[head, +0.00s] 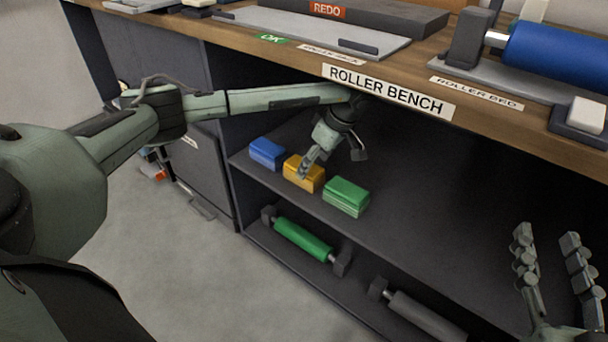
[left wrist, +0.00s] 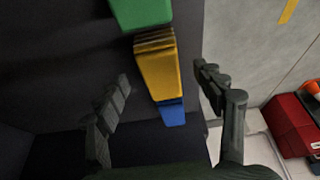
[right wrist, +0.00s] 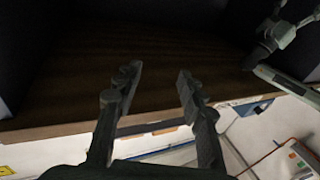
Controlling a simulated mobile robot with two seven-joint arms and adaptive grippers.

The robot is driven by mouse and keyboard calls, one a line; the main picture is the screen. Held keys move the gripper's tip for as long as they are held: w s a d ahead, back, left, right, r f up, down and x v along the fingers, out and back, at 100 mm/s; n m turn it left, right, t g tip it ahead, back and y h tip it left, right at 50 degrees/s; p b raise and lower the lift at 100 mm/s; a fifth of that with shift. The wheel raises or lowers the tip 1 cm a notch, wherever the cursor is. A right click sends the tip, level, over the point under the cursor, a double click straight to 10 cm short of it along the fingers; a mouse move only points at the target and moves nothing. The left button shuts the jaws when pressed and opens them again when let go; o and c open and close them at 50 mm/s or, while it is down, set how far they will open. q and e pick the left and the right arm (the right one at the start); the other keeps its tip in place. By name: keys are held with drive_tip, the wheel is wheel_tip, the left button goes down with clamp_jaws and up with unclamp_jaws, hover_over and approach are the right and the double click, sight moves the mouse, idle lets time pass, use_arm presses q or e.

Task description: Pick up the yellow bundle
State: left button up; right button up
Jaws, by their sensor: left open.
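The yellow bundle (head: 291,171) lies on the upper shelf under the bench, between a blue bundle (head: 266,152) and a green bundle (head: 346,196). My left gripper (head: 333,166) is open above the row, one finger partly covering the yellow bundle. In the left wrist view the yellow bundle (left wrist: 160,75) appears between the open fingers, with clear gaps on both sides; I see no contact. My right gripper (head: 546,234) is open at the lower right, away from the bundles. The right wrist view shows its fingers (right wrist: 159,70) apart and empty.
The bench top edge with its ROLLER BENCH label (head: 388,92) overhangs the shelf (head: 420,190). A green roller (head: 303,239) and a grey roller (head: 425,318) lie on the level below. The shelf right of the green bundle is clear.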

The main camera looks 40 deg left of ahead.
use_arm(q)
drive_tip(key=shift+a, duration=0.6)
drive_tip(key=x, duration=0.4)
drive_tip(key=shift+a+b, duration=0.15)
drive_tip(key=shift+b, duration=0.2)
drive_tip(key=shift+w+a+f, duration=0.1)
drive_tip(key=shift+a+f, duration=0.1)
drive_tip(key=shift+f, duration=0.25)
use_arm(e)
drive_tip(key=shift+s+a+r+t+y, duration=0.15)
drive_tip(key=shift+r+t+y, duration=0.1)
drive_tip(key=shift+r, duration=0.35)
drive_tip(key=shift+s+a+r+t+y, duration=0.2)
drive_tip(key=shift+r+t, duration=0.1)
drive_tip(key=shift+r, duration=0.25)
drive_tip(key=shift+s+a+r+t+y, duration=0.15)
drive_tip(key=shift+r+t, duration=0.1)
drive_tip(key=shift+r, duration=0.35)
use_arm(q)
drive_tip(key=shift+f, duration=0.25)
use_arm(e)
drive_tip(key=shift+f, duration=0.1)
use_arm(q)
drive_tip(key=c, duration=1.3)
drive_tip(key=shift+r, duration=0.1)
drive_tip(key=shift+c, duration=0.2)
